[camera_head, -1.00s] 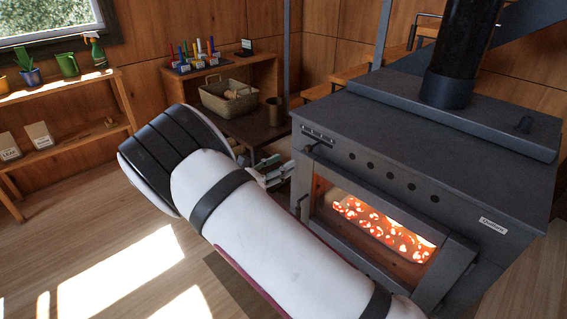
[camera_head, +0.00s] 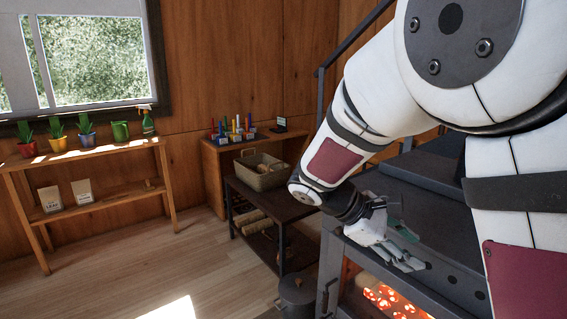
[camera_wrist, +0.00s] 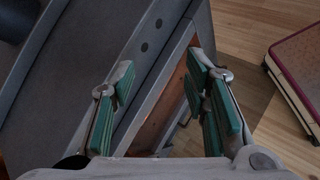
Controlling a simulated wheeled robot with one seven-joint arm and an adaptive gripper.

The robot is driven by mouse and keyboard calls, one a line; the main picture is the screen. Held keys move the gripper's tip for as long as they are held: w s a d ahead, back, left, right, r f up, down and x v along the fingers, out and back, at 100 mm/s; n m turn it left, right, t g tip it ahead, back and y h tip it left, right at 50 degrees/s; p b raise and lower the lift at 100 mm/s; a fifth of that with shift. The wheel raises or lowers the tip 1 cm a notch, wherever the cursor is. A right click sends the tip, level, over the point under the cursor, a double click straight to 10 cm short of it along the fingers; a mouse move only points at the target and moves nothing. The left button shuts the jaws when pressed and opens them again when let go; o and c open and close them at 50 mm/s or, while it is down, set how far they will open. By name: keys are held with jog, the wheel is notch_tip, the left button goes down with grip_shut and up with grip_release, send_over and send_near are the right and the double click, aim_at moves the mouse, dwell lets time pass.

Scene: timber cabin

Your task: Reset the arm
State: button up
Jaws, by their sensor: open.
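My arm reaches in from the right in the head view and bends down toward the black stove. My gripper (camera_head: 405,250) hangs beside the stove's front upper edge, above the glowing window. In the wrist view my gripper (camera_wrist: 165,105) shows two green-padded fingers spread well apart, with nothing between them. Below the fingers lie the stove's grey edge (camera_wrist: 150,85) and its front frame. The camera does not show clearly whether any finger touches the stove.
The stove (camera_head: 445,200) with glowing embers (camera_head: 385,298) fills the lower right, partly hidden by my arm. A dark bench with a basket (camera_head: 260,172) stands behind. A plant shelf (camera_head: 90,155) is at left. The wooden floor (camera_head: 150,255) at left is clear.

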jog(key=s+a+r+m+t+y, duration=0.15)
jog(key=s+m+y, duration=0.4)
jog(key=s, duration=1.05)
jog(key=s+a+r+m+g+y, duration=0.1)
jog(key=s+a+r+m+y, duration=0.3)
jog(key=s, duration=1.1)
notch_tip(320, 180, up, 22)
jog(key=d+m+t+y+p, duration=0.1)
jog(key=t+p, duration=0.3)
jog(key=p, duration=1.8)
jog(key=shift+m+p, duration=0.3)
jog(key=shift+m, duration=0.25)
jog(key=shift+f, duration=0.1)
